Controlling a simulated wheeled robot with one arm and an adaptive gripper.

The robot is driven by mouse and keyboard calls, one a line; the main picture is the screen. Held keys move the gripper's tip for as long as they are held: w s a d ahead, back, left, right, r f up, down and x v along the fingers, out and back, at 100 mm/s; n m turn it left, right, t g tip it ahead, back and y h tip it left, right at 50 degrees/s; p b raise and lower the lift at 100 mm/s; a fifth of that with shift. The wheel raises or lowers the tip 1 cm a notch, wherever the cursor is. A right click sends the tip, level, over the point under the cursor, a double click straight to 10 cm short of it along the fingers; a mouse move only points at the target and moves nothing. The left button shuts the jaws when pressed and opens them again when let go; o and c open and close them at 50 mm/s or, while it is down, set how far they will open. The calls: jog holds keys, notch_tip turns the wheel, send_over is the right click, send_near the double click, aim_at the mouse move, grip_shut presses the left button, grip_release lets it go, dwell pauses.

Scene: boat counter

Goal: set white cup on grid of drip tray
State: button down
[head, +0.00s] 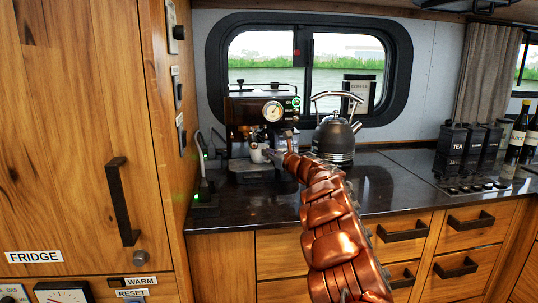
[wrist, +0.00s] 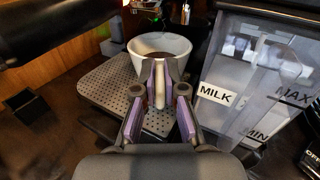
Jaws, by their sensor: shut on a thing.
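The white cup (wrist: 178,66) is upright in the wrist view, with dark contents or a dark inside. My gripper (wrist: 158,108) is shut on the cup's handle, which sits between the purple finger pads. The cup is over the back part of the drip tray's perforated grid (wrist: 105,88). Its base is hidden by my fingers, so I cannot tell whether it touches the grid. In the head view the cup (head: 257,154) shows small in front of the coffee machine, above the drip tray (head: 245,174), with my gripper (head: 272,155) at its right.
A clear milk container (wrist: 228,75) stands close to the right of the cup. The coffee machine (head: 246,109) is behind. A kettle (head: 334,137) stands to the right, and a small dark device with green lights (head: 204,190) to the left. Counter on the right is partly free.

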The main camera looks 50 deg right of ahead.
jog(key=c, duration=1.2)
grip_release()
jog(key=shift+s, duration=0.1)
jog(key=shift+s+a, duration=0.35)
jog(key=shift+s, duration=1.6)
jog(key=shift+s+a, duration=0.3)
jog(key=shift+s, duration=1.6)
jog(key=shift+s+a, duration=0.35)
jog(key=shift+s, duration=1.6)
jog(key=shift+r, duration=0.1)
